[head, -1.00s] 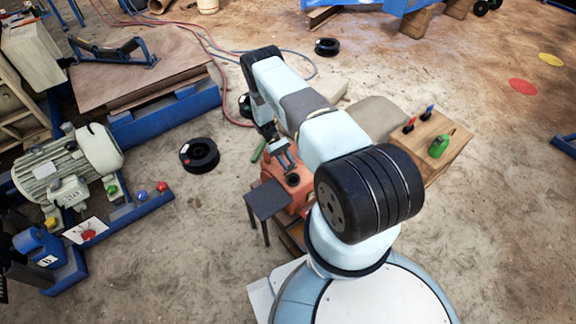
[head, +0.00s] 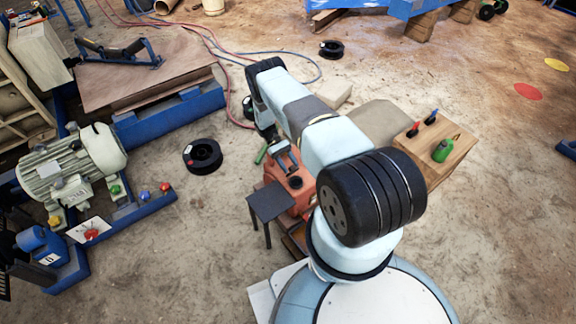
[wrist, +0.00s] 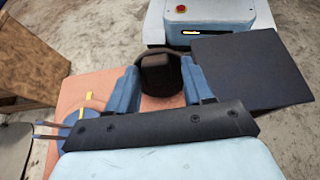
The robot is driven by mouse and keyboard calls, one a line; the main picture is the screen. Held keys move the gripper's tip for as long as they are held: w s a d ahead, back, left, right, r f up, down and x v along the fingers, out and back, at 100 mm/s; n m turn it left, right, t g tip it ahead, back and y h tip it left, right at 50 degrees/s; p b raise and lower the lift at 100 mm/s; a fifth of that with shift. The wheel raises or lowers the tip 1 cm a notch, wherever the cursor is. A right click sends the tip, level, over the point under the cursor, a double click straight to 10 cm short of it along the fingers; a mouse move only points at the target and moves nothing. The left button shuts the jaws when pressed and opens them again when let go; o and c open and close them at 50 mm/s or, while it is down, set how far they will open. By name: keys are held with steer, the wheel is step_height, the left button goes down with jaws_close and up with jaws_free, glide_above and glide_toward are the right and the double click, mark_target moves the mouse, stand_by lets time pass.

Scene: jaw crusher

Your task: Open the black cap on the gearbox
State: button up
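The orange gearbox (head: 282,198) stands low in front of my base. The black cap (head: 295,182) on its top shows as a small dark round shape in the head view. In the wrist view the cap (wrist: 157,74) is a dark block on the orange gearbox top (wrist: 95,90). My gripper (wrist: 162,78) is open, its two blue fingers on either side of the cap in the picture. A gap shows at the right finger; I cannot tell if the left one touches. My gripper (head: 286,160) is partly hidden by its arm in the head view.
A small dark table (head: 270,202) stands close beside the gearbox, also at right in the wrist view (wrist: 248,72). A black spool (head: 202,156) and motor (head: 75,165) are at left.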

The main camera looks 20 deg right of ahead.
steer(key=shift+o, duration=0.4)
steer(key=shift+d, duration=0.1)
steer(key=v, duration=1.3)
steer(key=shift+w, duration=0.4)
